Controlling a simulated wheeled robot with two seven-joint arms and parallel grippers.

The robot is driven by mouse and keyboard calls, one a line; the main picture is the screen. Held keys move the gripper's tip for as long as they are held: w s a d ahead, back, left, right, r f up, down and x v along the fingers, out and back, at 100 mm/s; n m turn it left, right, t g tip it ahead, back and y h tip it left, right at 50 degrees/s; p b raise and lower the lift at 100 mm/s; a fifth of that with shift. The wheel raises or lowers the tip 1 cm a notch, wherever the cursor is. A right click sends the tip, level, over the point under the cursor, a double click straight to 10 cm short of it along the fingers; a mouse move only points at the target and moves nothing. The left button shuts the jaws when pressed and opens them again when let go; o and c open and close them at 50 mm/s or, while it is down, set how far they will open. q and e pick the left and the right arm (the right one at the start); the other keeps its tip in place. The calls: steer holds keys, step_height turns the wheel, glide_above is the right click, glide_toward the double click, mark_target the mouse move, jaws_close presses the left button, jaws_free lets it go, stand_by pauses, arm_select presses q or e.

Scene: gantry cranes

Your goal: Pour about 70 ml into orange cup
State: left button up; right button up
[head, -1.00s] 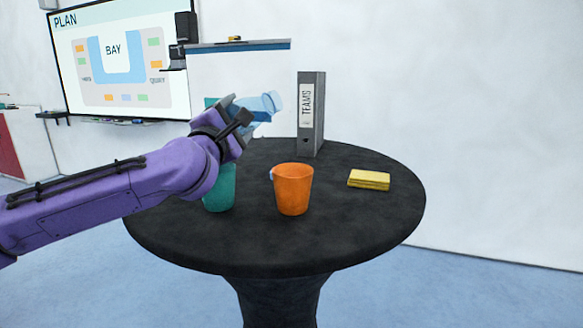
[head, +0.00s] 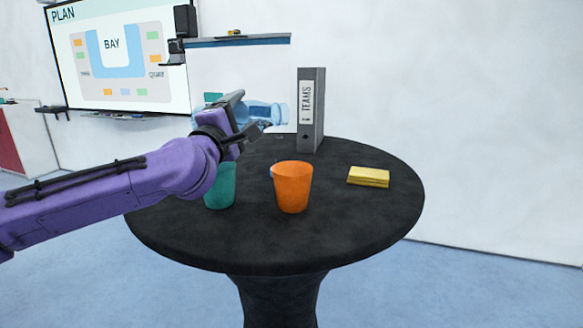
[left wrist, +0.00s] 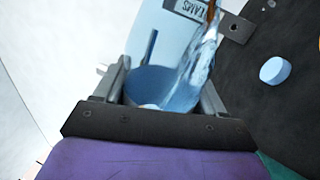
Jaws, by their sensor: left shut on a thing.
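My left gripper (head: 247,116) is shut on a clear blue bottle (head: 268,114) and holds it above the table. The bottle lies nearly level, its neck to the right. In the left wrist view the bottle (left wrist: 165,85) shows water inside, between the fingers. The orange cup (head: 292,190) stands upright on the table, below and a little right of the bottle's mouth. No stream shows between them in the head view. A pale blue cap (left wrist: 275,70) lies on the dark table. My right gripper is not in view.
A teal cup (head: 220,188) stands left of the orange cup, partly hidden by my left arm. A grey TEAMS binder (head: 311,110) stands behind. Yellow notes (head: 368,177) lie at the right. The front of the round black table (head: 270,245) is clear.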

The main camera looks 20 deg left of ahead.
arm_select(q)
steer(key=shift+r+m, duration=0.1)
steer(key=shift+m, duration=0.5)
steer(key=shift+a, duration=0.3)
steer(key=shift+a+m+h, duration=0.3)
steer(key=shift+a+h, duration=0.1)
steer(key=shift+a, duration=0.1)
steer(key=shift+a, duration=0.15)
stand_by(0.6)
